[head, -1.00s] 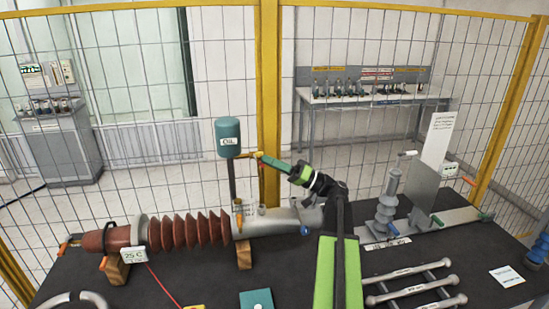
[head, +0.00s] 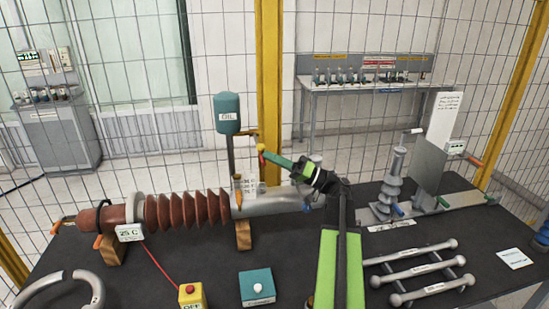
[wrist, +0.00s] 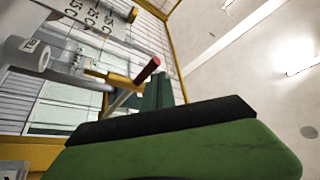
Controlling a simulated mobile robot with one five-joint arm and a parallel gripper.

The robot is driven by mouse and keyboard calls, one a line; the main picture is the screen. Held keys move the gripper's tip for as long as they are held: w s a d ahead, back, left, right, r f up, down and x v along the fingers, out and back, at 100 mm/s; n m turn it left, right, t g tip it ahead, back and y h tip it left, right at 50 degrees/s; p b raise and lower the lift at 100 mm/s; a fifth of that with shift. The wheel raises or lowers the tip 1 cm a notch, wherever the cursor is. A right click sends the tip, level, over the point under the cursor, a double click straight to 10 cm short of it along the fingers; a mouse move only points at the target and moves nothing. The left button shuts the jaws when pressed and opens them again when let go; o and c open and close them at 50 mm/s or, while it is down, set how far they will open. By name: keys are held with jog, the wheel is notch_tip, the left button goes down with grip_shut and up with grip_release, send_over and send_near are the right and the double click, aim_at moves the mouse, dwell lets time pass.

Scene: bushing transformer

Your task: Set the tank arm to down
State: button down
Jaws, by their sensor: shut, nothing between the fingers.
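The teal oil tank (head: 228,113) stands on a grey post behind the ribbed brown bushing. My gripper (head: 266,153) is shut and empty, pointing left, below and right of the tank.
The brown bushing (head: 185,210) lies across the table below my gripper. A yellow fence post (head: 268,80) and wire mesh stand behind. A grey insulator stand (head: 393,185) is at right. Grey bars (head: 425,270), a yellow button box (head: 192,296) and a teal box (head: 257,287) lie in front.

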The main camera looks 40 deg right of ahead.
jog(key=s+d+r+p, duration=0.6)
jog(key=s+r+p, duration=0.4)
jog(key=r+p, duration=0.1)
dwell(0.4)
